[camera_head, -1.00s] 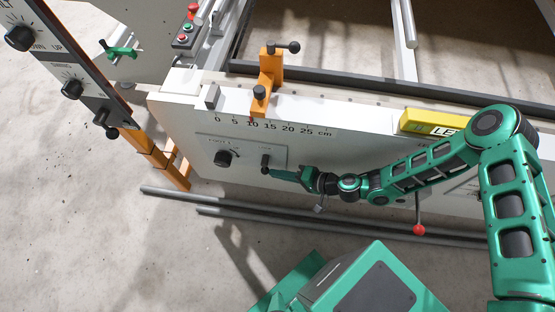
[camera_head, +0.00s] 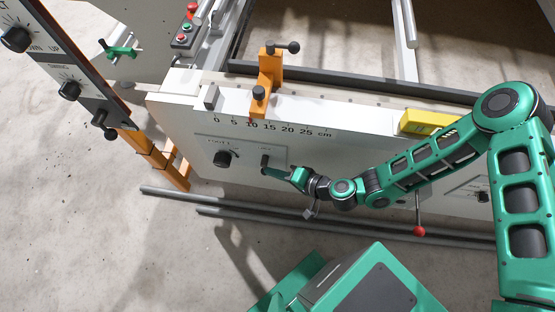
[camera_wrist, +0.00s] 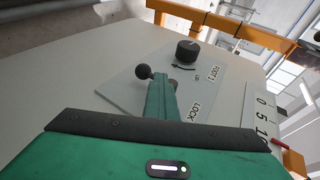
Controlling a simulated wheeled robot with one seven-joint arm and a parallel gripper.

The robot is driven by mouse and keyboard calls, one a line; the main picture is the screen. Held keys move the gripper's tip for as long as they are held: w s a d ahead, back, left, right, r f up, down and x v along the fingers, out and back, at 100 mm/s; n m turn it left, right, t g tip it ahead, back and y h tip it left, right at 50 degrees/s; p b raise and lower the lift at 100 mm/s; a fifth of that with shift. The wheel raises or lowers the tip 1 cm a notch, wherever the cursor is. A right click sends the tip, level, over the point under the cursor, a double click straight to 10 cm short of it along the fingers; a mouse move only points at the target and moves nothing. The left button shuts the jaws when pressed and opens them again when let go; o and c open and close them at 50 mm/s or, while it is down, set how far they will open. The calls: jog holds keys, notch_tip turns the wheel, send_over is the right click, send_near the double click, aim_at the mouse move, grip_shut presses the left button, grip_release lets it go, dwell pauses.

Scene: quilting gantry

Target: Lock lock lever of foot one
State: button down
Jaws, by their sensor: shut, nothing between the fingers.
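The lock lever of foot one (camera_head: 264,160) is a small dark lever on the front panel of the white beam, right of a black knob (camera_head: 222,158). In the wrist view the lever shows as a black ball (camera_wrist: 144,71) just left of my fingertips, near the LOCK label (camera_wrist: 194,112). The black knob (camera_wrist: 187,50) stands beyond, by the FOOT 1 label. My gripper (camera_head: 272,171) is shut and empty, its tips at the lever's lower end. It also shows in the wrist view (camera_wrist: 161,78). Its fingers hide the lever's base, and I cannot tell whether they touch it.
An orange clamp (camera_head: 268,80) stands on the beam above a centimetre scale (camera_head: 270,127). A yellow block (camera_head: 430,121) sits further right. A red-tipped lever (camera_head: 419,230) hangs below my arm. Grey rods (camera_head: 300,225) lie along the floor under the beam.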

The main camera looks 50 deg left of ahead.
jog(key=s+r+g, duration=0.2)
jog(key=s+r, duration=0.4)
jog(key=s, duration=0.4)
jog(key=shift+a+n, duration=0.35)
jog(key=shift+n, duration=0.05)
jog(key=shift+w, duration=0.15)
